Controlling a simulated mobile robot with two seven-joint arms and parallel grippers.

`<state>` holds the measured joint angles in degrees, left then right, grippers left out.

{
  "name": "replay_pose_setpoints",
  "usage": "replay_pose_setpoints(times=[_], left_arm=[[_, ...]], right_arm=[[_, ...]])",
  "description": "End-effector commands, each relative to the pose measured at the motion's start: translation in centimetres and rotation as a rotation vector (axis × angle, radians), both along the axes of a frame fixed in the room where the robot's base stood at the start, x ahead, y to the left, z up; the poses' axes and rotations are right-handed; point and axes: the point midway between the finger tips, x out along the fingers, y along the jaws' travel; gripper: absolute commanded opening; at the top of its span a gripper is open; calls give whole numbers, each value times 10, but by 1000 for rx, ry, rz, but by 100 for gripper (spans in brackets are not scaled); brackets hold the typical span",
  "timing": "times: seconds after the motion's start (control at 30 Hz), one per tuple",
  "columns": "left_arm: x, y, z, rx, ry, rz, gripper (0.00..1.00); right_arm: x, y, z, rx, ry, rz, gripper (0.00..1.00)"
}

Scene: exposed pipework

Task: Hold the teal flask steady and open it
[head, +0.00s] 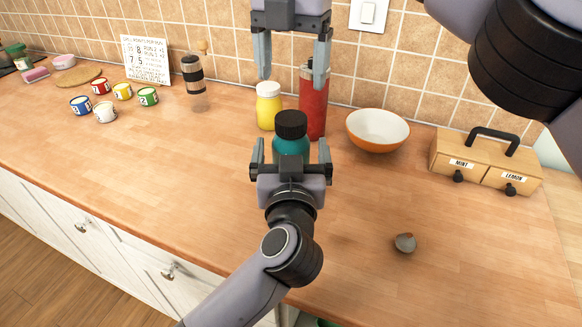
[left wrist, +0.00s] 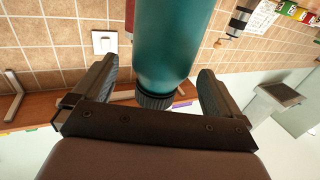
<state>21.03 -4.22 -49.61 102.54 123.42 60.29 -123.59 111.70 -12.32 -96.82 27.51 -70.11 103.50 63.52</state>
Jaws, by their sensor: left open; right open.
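The teal flask (head: 291,145) stands upright on the counter with its black ribbed cap (head: 291,123) on. My left gripper (head: 291,152) is open at the flask, one finger on each side with gaps; the flask's lower part is hidden behind it. In the left wrist view, the flask (left wrist: 175,40) appears upside down between the open fingers, its cap (left wrist: 168,101) towards the palm. My right gripper (head: 292,77) is open and empty, pointing down, above and apart from the cap.
A red bottle (head: 313,105) and a yellow jar (head: 268,106) stand close behind the flask. An orange bowl (head: 377,131) and a wooden drawer box (head: 484,163) are to the right. A small grey object (head: 405,243) lies at front right.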

Motion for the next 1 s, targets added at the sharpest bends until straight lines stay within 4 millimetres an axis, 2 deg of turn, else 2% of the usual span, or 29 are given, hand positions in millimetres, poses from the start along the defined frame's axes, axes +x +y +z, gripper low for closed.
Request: replay_pose_setpoints(times=[0.1,0.3,0.7,0.77,0.9,0.97,1.0], left_arm=[[19,0,1,3,-2,2,99],[41,0,0,1,-1,1,99],[48,0,0,0,-1,0,99],[48,0,0,0,-1,0,83],[48,0,0,1,-1,0,38],[48,0,0,1,-1,0,19],[48,0,0,1,-1,0,5]], right_arm=[[0,0,0,2,1,1,81],[0,0,-1,2,2,2,81],[0,0,-1,3,2,2,81],[0,0,-1,3,2,2,81],[0,0,-1,3,2,2,81],[0,0,-1,3,2,2,81],[0,0,-1,3,2,1,81]])
